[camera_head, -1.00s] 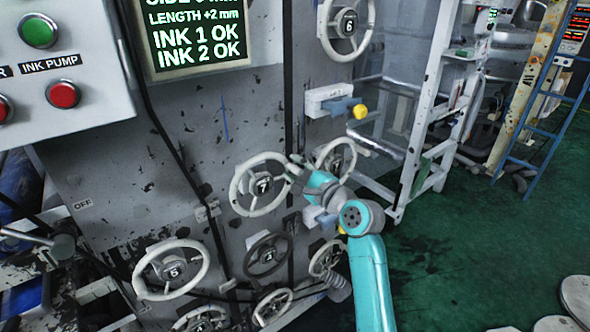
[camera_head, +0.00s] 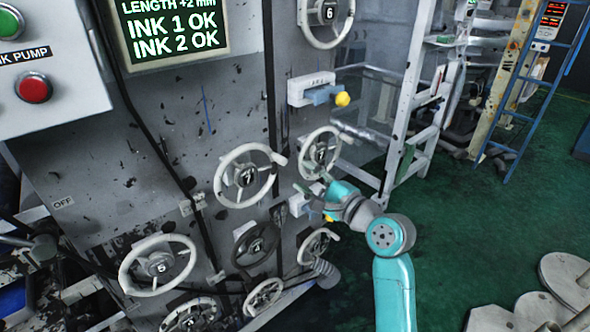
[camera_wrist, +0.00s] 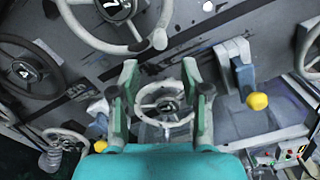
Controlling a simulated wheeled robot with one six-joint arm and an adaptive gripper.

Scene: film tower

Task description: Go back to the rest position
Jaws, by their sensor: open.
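My gripper (camera_head: 314,188) is open and empty, in front of the grey machine panel (camera_head: 165,110), below the right handwheel (camera_head: 319,153). It appears apart from the left handwheel marked 7 (camera_head: 245,175). In the wrist view my gripper's two fingers (camera_wrist: 167,92) stand wide apart. A white handwheel (camera_wrist: 164,103) shows between them, farther off, with no visible contact. My turquoise arm reaches up from the bottom right in the head view. No rest position is marked in view.
A lever with a yellow knob (camera_head: 342,99) sticks out above my gripper; another lever (camera_head: 300,205) is partly hidden behind it. Lower handwheels (camera_head: 158,265) crowd the panel. A white ladder frame (camera_head: 405,110) stands right. Green floor (camera_head: 460,220) is open; pale discs (camera_head: 568,280) lie lower right.

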